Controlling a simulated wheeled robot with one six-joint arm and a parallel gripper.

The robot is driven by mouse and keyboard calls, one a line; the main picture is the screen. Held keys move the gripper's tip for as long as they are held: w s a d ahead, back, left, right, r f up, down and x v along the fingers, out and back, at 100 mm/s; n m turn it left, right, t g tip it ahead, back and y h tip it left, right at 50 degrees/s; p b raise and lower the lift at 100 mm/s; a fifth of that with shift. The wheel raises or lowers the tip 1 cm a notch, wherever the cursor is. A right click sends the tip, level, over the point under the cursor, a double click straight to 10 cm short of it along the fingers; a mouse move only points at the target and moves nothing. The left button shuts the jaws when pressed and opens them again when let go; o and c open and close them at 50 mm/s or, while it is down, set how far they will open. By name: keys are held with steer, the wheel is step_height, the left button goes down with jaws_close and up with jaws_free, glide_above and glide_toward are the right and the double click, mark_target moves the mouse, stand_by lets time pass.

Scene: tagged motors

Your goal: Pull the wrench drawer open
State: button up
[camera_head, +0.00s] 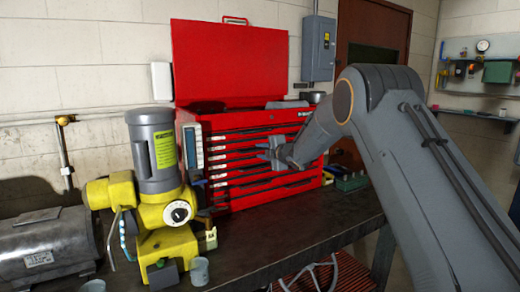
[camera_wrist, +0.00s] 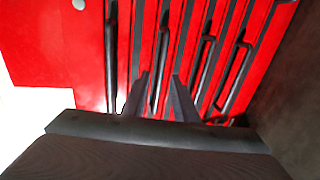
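The red tool chest (camera_head: 255,190) stands on the dark bench with its lid up. Its front has several stacked drawers with dark handle strips, and all look shut. Small pale labels sit at the drawers' left ends, too small to read, so I cannot tell which is the wrench drawer. My gripper (camera_head: 270,152) is in front of the upper-middle drawers. In the wrist view the drawer fronts (camera_wrist: 205,45) run nearly upright, and the two fingers of my gripper (camera_wrist: 160,78) are apart. A dark handle strip shows between the fingertips; I cannot tell whether they touch it.
A yellow and grey machine (camera_head: 155,185) stands close to the chest's left side. A grey motor (camera_head: 45,245) lies farther left. Small cups (camera_head: 199,271) are at the bench's front, and a green box (camera_head: 350,183) is right of the chest. The bench before the drawers is mostly clear.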

steer(key=shift+x, duration=0.8)
jaws_close()
stand_by(1.0)
